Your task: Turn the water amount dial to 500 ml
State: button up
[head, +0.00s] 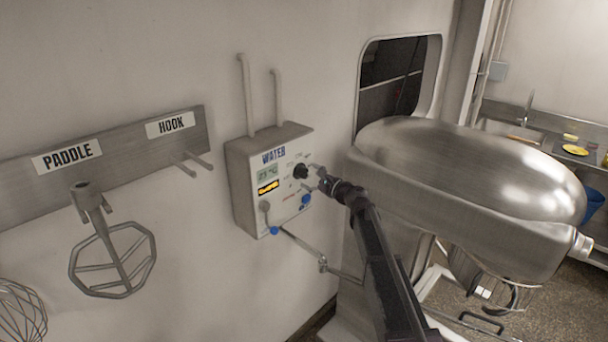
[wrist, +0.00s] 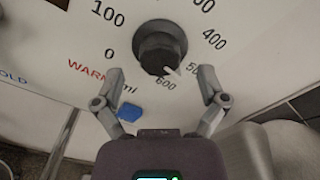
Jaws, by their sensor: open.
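The water panel (head: 241,185) is a box on the wall, with a black dial (head: 300,171) on its face. In the wrist view the dial (wrist: 157,48) is a round knob inside a printed scale. A white pointer mark at its lower right lies between the 500 and 600 labels; the 500 label is partly covered by a finger. My gripper (wrist: 159,72) is open, its fingertips left and right of the dial's lower part and apart from it. In the head view my gripper (head: 319,177) is just right of the dial.
A blue knob (wrist: 130,111) sits below the scale near the left finger. A large steel mixer (head: 465,185) stands close on the right. A paddle (head: 110,258) hangs on the rack at left. A pipe (head: 303,247) runs below the panel.

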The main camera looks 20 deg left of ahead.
jog(key=shift+x, duration=1.5)
jog(key=shift+d, duration=0.1)
jog(key=c, duration=1.1)
